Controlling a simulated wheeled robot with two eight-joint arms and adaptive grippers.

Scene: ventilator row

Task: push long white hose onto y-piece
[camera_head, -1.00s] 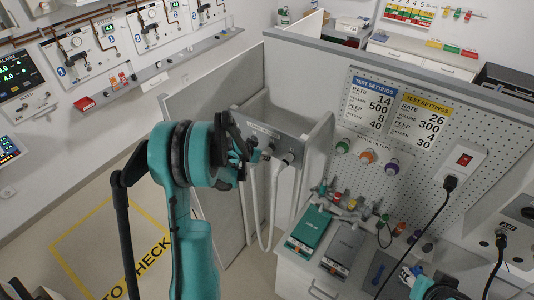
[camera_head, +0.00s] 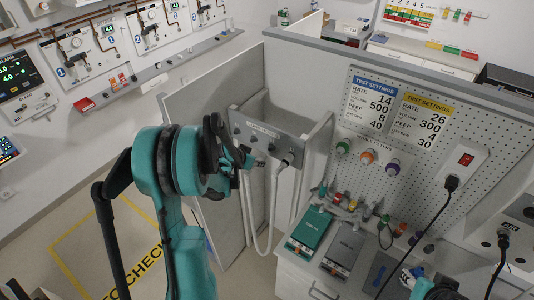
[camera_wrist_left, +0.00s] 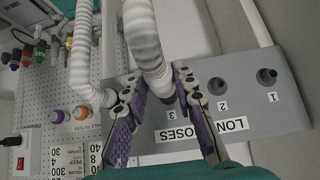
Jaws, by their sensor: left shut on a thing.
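The long white hose (camera_head: 245,205) hangs in a loop below the grey "LONG HOSES" panel (camera_head: 290,146). My left gripper (camera_head: 250,160) is in front of this panel, shut on one end of the hose. In the left wrist view, the white hose (camera_wrist_left: 147,40) runs down between the two fingers (camera_wrist_left: 158,84), in front of the panel (camera_wrist_left: 245,85) near label 3. I cannot tell whether this end touches a socket. The other white hose end (camera_wrist_left: 105,97) sits at the panel beside the left finger. My right gripper (camera_head: 425,284) is partly cut off at the lower right. I cannot make out the y-piece.
A pegboard (camera_head: 440,135) with coloured fittings stands right of the panel. Below it, a white counter holds a green device (camera_head: 309,231) and a grey device (camera_head: 343,250). A grey partition (camera_head: 215,115) stands behind my left arm. Open floor (camera_head: 85,235) lies at lower left.

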